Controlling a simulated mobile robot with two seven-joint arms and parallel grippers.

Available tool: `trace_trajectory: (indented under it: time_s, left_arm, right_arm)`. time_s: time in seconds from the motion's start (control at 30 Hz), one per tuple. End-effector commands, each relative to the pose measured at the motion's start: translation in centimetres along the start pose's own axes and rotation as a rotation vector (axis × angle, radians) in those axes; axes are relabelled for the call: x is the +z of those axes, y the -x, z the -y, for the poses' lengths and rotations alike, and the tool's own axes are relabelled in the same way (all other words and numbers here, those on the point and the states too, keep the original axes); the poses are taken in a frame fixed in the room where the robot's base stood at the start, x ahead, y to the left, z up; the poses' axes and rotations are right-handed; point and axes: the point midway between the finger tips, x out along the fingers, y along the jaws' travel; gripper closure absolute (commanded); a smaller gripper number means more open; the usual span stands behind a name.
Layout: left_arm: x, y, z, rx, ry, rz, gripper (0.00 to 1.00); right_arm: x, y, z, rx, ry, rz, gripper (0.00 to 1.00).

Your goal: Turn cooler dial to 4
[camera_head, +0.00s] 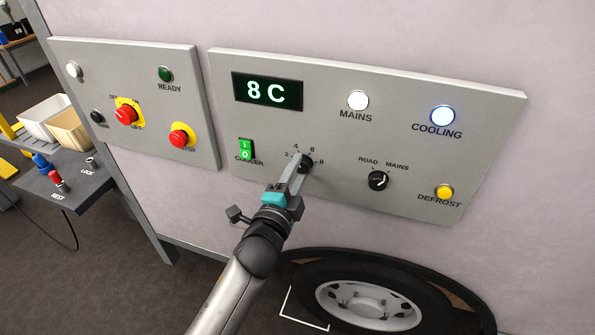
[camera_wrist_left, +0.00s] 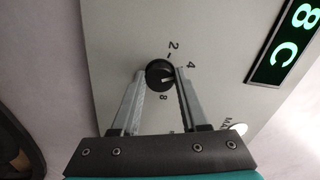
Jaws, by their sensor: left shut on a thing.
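The cooler dial (camera_head: 307,166) is a small black round knob on the right grey panel (camera_head: 330,190), with 2, 4, 6 and 8 printed around it. In the wrist view the dial (camera_wrist_left: 159,72) sits between the two fingers of my left gripper (camera_wrist_left: 158,80). The left gripper (camera_head: 301,162) is shut on the dial. A pale mark on the knob seems to face the side between 4 and 8, but its exact setting is hard to tell; a finger covers part of the scale. The green display (camera_head: 267,91) reads 8 C. My right gripper is not in view.
A green cooler switch (camera_head: 246,149) is left of the dial and a black road/mains knob (camera_head: 377,181) is right of it. The mains lamp (camera_head: 358,100), cooling lamp (camera_head: 442,116) and yellow defrost button (camera_head: 444,192) surround them. A wheel (camera_head: 368,304) is below.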

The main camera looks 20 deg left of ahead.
Motion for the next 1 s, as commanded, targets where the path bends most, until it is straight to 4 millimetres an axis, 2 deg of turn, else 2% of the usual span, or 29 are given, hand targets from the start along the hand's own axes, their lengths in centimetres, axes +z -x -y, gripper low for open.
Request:
trace_trajectory:
  time_s: [0.03,0.3,0.67,0.77,1.0]
  left_arm:
    - [0.0,0.0,0.0,0.0,0.0,0.0,0.54]
    - [0.0,0.0,0.0,0.0,-0.001,0.0,0.26]
    - [0.0,0.6,-0.1,0.001,-0.001,0.0,0.26]
    - [0.0,1.7,-0.1,0.002,-0.001,0.0,0.26]
    - [0.0,5.6,-0.1,0.004,0.0,0.001,0.26]
  right_arm:
    - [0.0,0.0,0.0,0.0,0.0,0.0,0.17]
    - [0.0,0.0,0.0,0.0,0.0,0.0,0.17]
    - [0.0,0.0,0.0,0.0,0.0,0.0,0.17]
    - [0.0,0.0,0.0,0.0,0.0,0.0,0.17]
    - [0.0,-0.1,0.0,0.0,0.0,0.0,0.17]
